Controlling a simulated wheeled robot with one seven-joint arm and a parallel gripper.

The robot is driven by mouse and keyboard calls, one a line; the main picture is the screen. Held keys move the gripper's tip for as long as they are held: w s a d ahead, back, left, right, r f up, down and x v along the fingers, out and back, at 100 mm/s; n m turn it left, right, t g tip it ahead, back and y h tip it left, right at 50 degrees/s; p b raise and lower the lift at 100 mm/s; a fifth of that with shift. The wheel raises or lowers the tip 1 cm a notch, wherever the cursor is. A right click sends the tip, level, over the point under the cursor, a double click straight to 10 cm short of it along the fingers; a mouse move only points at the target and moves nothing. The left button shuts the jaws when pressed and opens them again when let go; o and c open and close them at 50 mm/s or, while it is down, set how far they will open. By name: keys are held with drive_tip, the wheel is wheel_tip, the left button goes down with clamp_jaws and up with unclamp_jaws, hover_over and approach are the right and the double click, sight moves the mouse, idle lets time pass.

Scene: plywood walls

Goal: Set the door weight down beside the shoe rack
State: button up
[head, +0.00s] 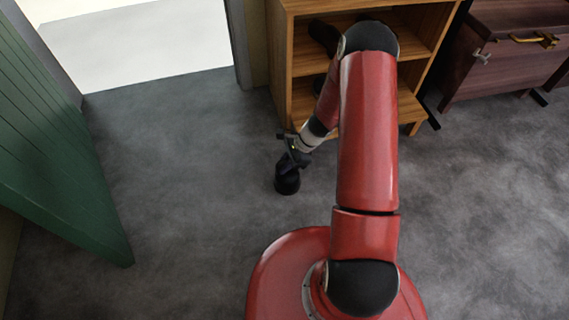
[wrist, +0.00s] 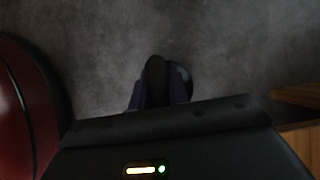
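The door weight (head: 287,183) is a small dark, rounded piece on the grey floor side of the shoe rack, left of its front corner. My gripper (head: 291,160) is directly above it, pointing down. In the wrist view the weight's dark upright handle (wrist: 155,78) stands between my two fingers, which close on it from both sides; part of its round base (wrist: 182,78) shows behind. I cannot tell whether its base touches the floor. The shoe rack (head: 281,75) is an open wooden shelf with dark shoes, partly hidden by my arm. Its edge shows in the wrist view (wrist: 298,140).
A green door (head: 60,150) stands open at the left, next to a bright doorway (head: 140,40). A dark reddish wooden chest (head: 500,65) with a brass handle stands right of the rack. The grey floor (head: 190,170) between door and rack is clear.

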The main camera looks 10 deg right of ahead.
drive_tip(key=o, duration=0.4)
